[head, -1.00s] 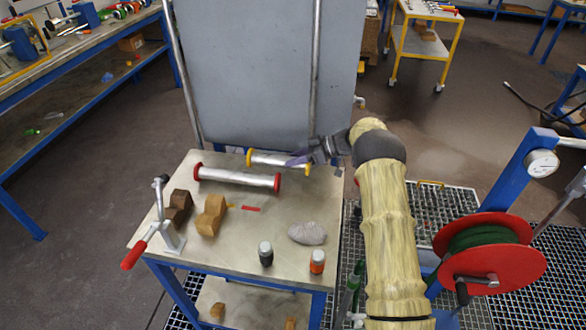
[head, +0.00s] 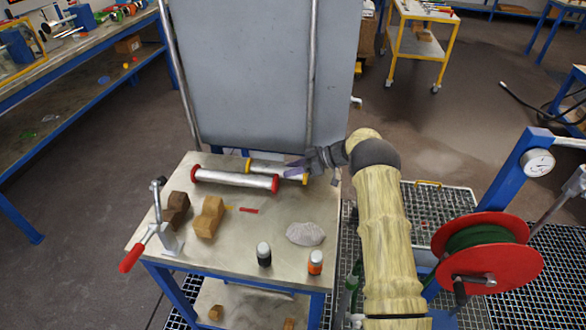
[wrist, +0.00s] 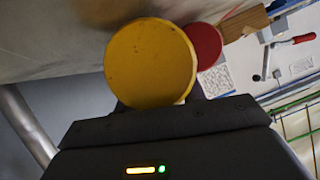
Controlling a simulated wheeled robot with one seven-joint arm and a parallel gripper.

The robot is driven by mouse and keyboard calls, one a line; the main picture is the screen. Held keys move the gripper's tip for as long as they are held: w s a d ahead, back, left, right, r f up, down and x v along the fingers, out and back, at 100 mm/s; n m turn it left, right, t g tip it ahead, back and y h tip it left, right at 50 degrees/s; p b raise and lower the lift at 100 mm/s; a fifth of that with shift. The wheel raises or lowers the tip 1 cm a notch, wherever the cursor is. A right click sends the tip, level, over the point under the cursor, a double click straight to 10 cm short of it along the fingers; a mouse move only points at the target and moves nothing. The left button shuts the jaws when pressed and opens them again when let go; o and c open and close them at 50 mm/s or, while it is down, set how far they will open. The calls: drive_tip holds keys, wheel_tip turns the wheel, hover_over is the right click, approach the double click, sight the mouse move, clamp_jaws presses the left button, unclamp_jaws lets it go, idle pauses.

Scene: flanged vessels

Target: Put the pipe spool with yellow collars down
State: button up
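The pipe spool with yellow collars (head: 262,168) lies level at the far side of the bench top (head: 275,218), just behind the red-collared spool, which hides part of it. Its right yellow collar fills the middle of the wrist view (wrist: 150,62). My gripper (head: 300,164) reaches in from the right and is on the spool near its right end, seemingly shut on it. The fingertips are hardly visible in the wrist view. I cannot tell whether the spool touches the bench.
The spool with red collars (head: 235,179) lies close in front. Brown V-blocks (head: 209,217), a clamp with a red handle (head: 155,235), a grey lump (head: 306,234) and two small bottles (head: 264,254) stand nearer. A grey panel (head: 255,70) rises behind the bench.

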drive_tip(key=o, duration=0.3)
drive_tip(key=shift+r, duration=0.15)
drive_tip(key=b+v, duration=0.1)
drive_tip(key=v, duration=1.1)
